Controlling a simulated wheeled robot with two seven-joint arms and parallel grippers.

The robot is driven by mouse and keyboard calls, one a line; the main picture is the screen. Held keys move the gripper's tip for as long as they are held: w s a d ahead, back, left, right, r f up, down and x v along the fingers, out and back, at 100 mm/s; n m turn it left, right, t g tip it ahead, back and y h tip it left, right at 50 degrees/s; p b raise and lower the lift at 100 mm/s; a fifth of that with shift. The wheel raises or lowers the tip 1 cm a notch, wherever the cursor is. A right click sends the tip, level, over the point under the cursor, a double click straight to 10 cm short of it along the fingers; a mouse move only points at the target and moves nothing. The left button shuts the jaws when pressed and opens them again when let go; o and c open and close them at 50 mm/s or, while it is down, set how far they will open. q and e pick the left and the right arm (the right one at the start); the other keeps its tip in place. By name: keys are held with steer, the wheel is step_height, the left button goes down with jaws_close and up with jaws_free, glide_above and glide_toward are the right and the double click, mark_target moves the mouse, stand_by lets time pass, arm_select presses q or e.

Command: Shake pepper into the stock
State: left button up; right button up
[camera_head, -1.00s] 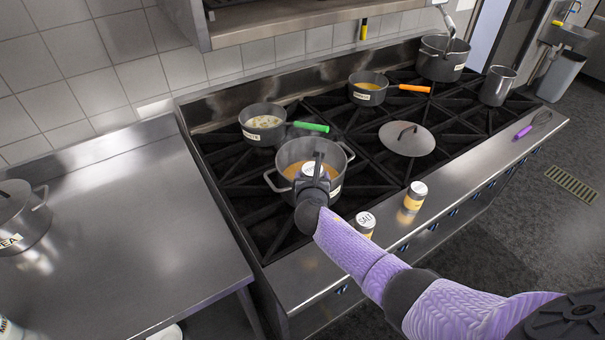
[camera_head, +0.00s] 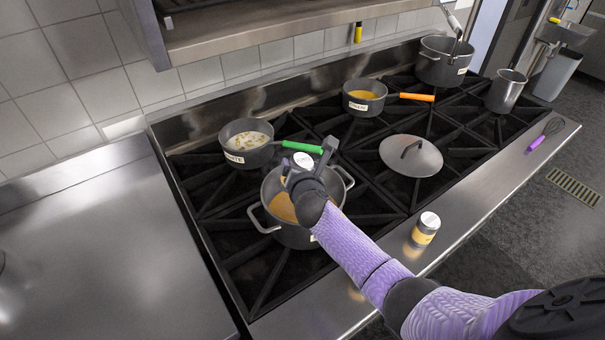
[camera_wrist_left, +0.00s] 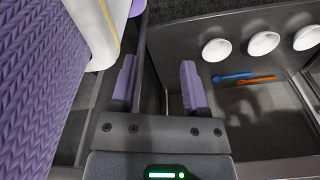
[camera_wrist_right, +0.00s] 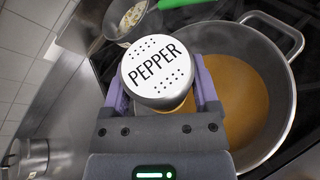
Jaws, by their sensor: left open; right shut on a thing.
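The pepper shaker (camera_wrist_right: 157,68) has a white holed lid reading PEPPER. My right gripper (camera_head: 312,165) is shut on it, and its fingers (camera_wrist_right: 158,88) show on both sides of it in the right wrist view. The shaker also shows in the head view (camera_head: 299,159), above the stock pot with its lid up. The grey two-handled pot (camera_head: 271,234) holds orange-brown stock (camera_wrist_right: 240,85); my arm hides part of it and its label.
A green-handled pan (camera_head: 245,157) stands behind the pot. An orange-handled pan (camera_head: 362,105), a loose lid (camera_head: 411,158) and a tall pot (camera_head: 443,73) are farther right. Another shaker (camera_head: 426,227) and a purple-handled whisk (camera_head: 545,135) are on the front ledge. The left counter (camera_head: 90,245) is mostly clear.

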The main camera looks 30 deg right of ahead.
mark_target(293, 157)
steer(key=m+b, duration=0.1)
steer(key=f+m+b, duration=0.1)
steer(key=t+y+b, duration=0.1)
steer(key=shift+w+a+f+m, duration=0.3)
steer(key=shift+f+m, duration=0.1)
steer(key=r+m+t+b, duration=0.1)
steer(key=m+b, duration=0.1)
steer(key=m, duration=0.1)
steer(key=r+m+t+y+b, duration=0.1)
steer(key=m+t+b, duration=0.1)
steer(key=m, duration=0.1)
steer(key=m+t+b, duration=0.1)
steer(key=m+b, duration=0.1)
steer(key=m, duration=0.1)
steer(key=shift+w+a+r, duration=0.15)
steer(key=shift+a+r, duration=0.15)
steer(key=shift+r, duration=0.1)
steer(key=m, duration=0.2)
steer(key=r+m+t+b, duration=0.1)
steer(key=m, duration=0.1)
steer(key=shift+r, duration=0.15)
steer(key=shift+r+m+t, duration=0.2)
steer(key=shift+m+t, duration=0.1)
steer(key=shift+m, duration=0.2)
arm_select(q)
step_height(293, 157, down, 11)
steer(key=a, duration=0.1)
steer(key=shift+s+f, duration=0.2)
steer(key=shift+s, duration=0.15)
